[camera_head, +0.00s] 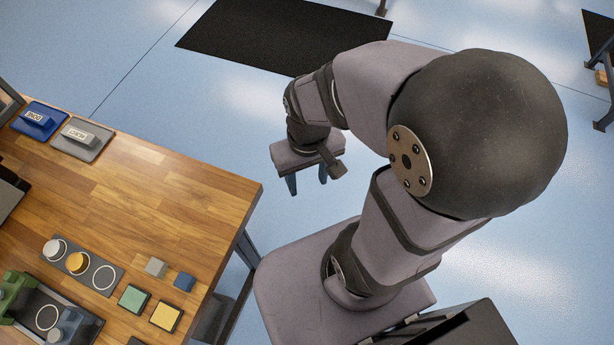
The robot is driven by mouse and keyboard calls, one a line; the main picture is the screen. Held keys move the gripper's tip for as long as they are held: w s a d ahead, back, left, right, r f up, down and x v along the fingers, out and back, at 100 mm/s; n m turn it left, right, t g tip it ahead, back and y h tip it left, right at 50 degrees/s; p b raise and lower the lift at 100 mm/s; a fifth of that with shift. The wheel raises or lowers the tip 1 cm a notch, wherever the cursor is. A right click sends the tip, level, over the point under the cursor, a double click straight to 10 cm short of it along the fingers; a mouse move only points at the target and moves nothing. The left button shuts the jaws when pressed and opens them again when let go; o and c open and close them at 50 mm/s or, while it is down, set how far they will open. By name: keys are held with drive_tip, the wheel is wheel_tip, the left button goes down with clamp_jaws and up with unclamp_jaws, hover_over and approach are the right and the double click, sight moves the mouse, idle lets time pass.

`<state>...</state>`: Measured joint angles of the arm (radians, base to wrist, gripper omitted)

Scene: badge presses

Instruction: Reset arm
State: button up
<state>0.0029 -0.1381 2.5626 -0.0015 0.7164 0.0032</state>
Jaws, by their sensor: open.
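My gripper (307,185) hangs over the blue floor, off the right edge of the wooden table (180,180). Its two fingers point down and stand apart, with nothing between them. My arm is folded, with its large dark joint at the upper right of the picture. The gripper touches nothing that I can see.
The table holds a blue pad (38,119), a grey pad (82,137), a dark strip (82,264) with round pieces, several small coloured blocks and a green press (14,292) at the lower left. A black mat (270,38) lies on the floor behind.

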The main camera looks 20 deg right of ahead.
wheel_tip(320, 180, down, 14)
drive_tip(key=b, duration=1.3)
drive_tip(key=shift+r+b, duration=0.15)
drive_tip(key=shift+b, duration=0.2)
